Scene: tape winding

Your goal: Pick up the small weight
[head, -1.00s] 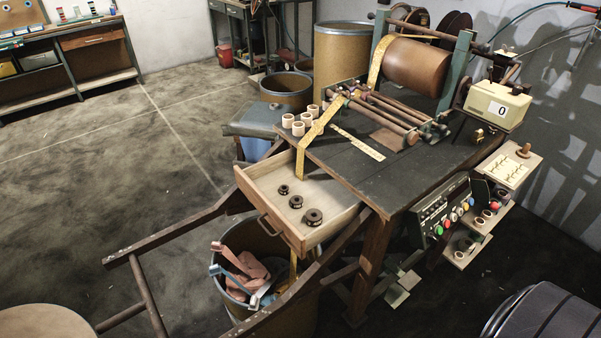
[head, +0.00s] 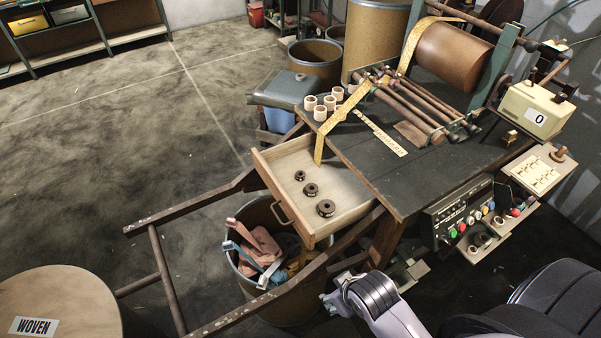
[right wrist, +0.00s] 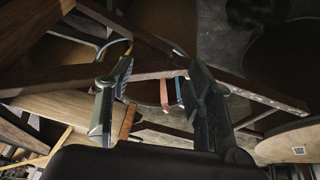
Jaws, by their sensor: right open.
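Three dark round weights lie in a row in the open wooden drawer (head: 345,207) in the head view. My right gripper (head: 336,297) is low at the bottom centre, in front of and below the drawer, apart from the weights. In the right wrist view its two fingers (right wrist: 160,70) are spread with nothing held between them. No weight can be made out there. My left gripper is not in view.
A bin (head: 250,281) with cloths and brush-like tools stands below the drawer. Wooden frame rails (head: 200,203) run beside it. The dark bench top (head: 400,180) carries rollers, pale rings (head: 320,112) and yellow tape (head: 342,122), whose end hangs by the drawer's back corner.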

